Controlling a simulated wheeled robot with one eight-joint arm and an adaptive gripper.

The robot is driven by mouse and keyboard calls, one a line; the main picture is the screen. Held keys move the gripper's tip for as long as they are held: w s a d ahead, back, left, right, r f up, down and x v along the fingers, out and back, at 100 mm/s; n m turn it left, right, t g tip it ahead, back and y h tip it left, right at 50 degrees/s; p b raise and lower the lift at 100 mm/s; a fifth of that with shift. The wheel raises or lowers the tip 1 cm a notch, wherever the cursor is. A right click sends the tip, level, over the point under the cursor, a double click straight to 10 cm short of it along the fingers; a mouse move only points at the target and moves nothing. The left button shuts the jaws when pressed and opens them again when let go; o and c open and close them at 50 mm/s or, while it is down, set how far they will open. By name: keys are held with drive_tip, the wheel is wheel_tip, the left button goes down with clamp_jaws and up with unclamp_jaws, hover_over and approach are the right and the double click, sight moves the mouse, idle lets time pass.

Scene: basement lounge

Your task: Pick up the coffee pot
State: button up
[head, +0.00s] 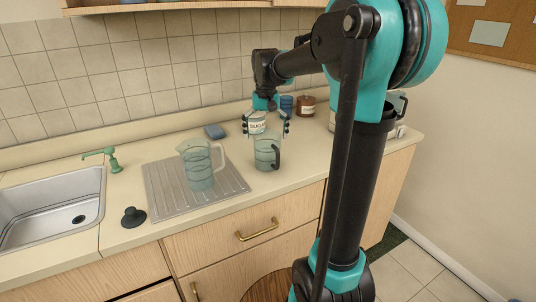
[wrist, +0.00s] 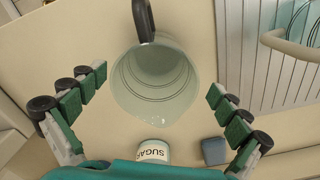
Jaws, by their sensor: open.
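The coffee pot (head: 264,152) is a clear greenish vessel with a black handle, standing upright on the counter just right of the drainboard. In the wrist view I look down into the coffee pot (wrist: 155,85), with its black handle at the top and its spout toward the bottom. My gripper (head: 266,122) is open and empty, above and behind the pot in the head view. In the wrist view the fingers of my gripper (wrist: 158,84) are spread on either side of the pot, apart from it. My arm hides part of the counter in the head view.
A sugar canister (head: 257,123) stands behind the pot, with a blue sponge (head: 214,131) to its left. A clear pitcher (head: 200,165) stands on the ribbed drainboard (head: 165,200). A blue jar, a brown jar (head: 306,105) and the tiled wall are behind. The sink (head: 50,210) is left.

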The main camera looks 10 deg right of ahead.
sight(267, 147)
drive_tip(key=f, duration=0.5)
drive_tip(key=shift+d, duration=0.2)
drive_tip(key=shift+c, duration=0.2)
drive_tip(key=c, duration=1.2)
